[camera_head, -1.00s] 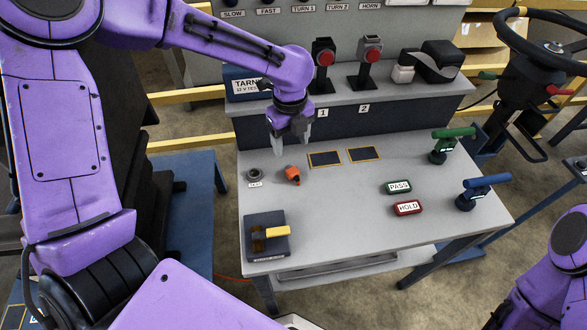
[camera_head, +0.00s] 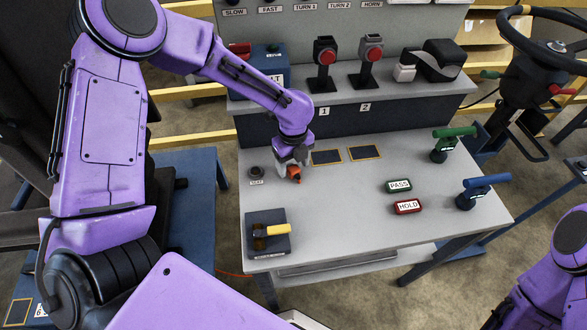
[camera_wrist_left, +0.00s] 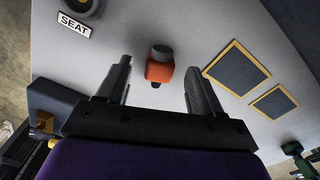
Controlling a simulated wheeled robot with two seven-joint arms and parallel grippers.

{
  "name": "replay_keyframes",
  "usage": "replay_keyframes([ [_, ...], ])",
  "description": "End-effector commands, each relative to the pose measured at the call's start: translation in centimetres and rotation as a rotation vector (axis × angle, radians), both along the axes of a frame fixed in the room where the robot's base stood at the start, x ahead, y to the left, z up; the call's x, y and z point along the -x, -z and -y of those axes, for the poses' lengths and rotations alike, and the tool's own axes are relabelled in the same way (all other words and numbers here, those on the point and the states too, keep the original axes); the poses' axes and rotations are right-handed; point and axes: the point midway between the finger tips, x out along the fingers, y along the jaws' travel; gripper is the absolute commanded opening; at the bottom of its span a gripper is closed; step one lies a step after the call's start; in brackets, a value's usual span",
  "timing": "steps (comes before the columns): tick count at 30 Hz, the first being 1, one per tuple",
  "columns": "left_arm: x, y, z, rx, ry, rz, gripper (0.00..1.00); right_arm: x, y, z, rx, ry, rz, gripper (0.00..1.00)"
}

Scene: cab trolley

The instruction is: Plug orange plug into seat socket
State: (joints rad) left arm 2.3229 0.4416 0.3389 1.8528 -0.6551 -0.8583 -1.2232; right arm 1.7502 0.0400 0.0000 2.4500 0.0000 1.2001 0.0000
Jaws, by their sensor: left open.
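The orange plug (camera_head: 294,173) lies on the grey table near its back left; in the left wrist view the plug (camera_wrist_left: 160,70) shows an orange body with a dark grey end. My left gripper (camera_head: 288,170) is open and low over the plug. In the left wrist view its fingers (camera_wrist_left: 160,85) stand either side of the plug, with gaps on both sides. The seat socket (camera_head: 256,172) is a dark round fitting left of the plug, with a SEAT label; it also shows in the left wrist view (camera_wrist_left: 82,6). My right gripper is out of view.
Two yellow-framed dark pads (camera_head: 327,157) lie right of the plug. A dark box with a yellow handle (camera_head: 270,231) stands at the front left. PASS (camera_head: 398,186) and HOLD (camera_head: 407,206) blocks, and green and blue-handled tools (camera_head: 454,132), stand at the right. The table's middle front is clear.

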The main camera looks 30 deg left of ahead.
Motion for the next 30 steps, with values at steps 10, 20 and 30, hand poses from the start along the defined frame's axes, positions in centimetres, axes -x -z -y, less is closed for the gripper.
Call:
replay_keyframes([
  [10, 0.0, 0.99, 0.0, 0.0, 0.001, 0.001, 0.66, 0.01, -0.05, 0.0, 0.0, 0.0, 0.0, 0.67],
  [20, 0.0, 0.96, -0.01, 0.0, 0.001, 0.001, 0.09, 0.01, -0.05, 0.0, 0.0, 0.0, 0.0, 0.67],
  [30, -0.05, 0.35, -0.01, -0.001, 0.001, 0.002, 0.04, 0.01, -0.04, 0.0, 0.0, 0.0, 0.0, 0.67],
])
